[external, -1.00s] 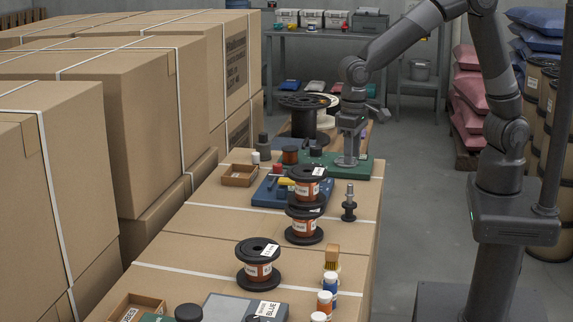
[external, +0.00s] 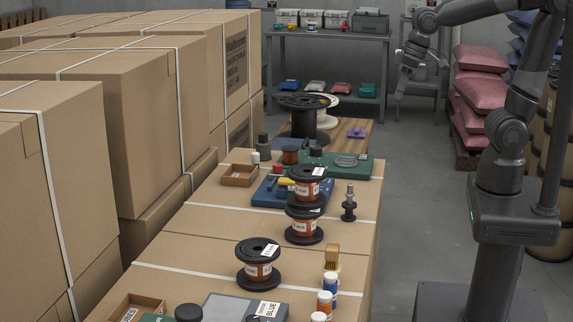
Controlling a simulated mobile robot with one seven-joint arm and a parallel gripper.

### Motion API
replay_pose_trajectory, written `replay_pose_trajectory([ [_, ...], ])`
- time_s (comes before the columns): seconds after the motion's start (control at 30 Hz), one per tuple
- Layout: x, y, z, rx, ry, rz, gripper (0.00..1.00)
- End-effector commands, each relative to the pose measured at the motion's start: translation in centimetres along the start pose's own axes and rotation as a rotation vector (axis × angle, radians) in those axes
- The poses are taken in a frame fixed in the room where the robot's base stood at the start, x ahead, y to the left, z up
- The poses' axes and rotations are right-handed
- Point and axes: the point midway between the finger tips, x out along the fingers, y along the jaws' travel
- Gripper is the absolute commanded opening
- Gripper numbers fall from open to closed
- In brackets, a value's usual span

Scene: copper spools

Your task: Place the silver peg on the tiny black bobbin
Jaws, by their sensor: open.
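A small black bobbin (external: 349,213) stands on the cardboard boxes near their right edge, right of the copper spools. A silver-grey peg (external: 350,191) stands upright on top of it; at this size I cannot tell how deep it sits in the bobbin. My gripper (external: 399,94) is raised in the air at the upper right, well away from the peg and bobbin. It is open and I see nothing in it.
Two stacked copper spools (external: 303,229) stand close left of the bobbin. A green board (external: 362,167) and a blue tray (external: 264,195) lie behind. Another copper spool (external: 261,271) and small bottles (external: 325,302) are nearer. Bare cardboard (external: 205,255) is free at left.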

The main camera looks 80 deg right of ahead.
Motion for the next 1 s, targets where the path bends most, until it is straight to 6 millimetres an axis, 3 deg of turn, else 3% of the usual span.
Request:
replay_pose_trajectory([
  [0.2, -2.9, 4.0, 4.4, -0.05, 0.114, 0.018, 0.44],
  [0.4, -3.8, 5.7, 7.1, -0.085, 0.173, 0.041, 0.44],
  [1.0, -3.9, 6.1, 7.8, -0.097, 0.187, 0.049, 0.44],
])
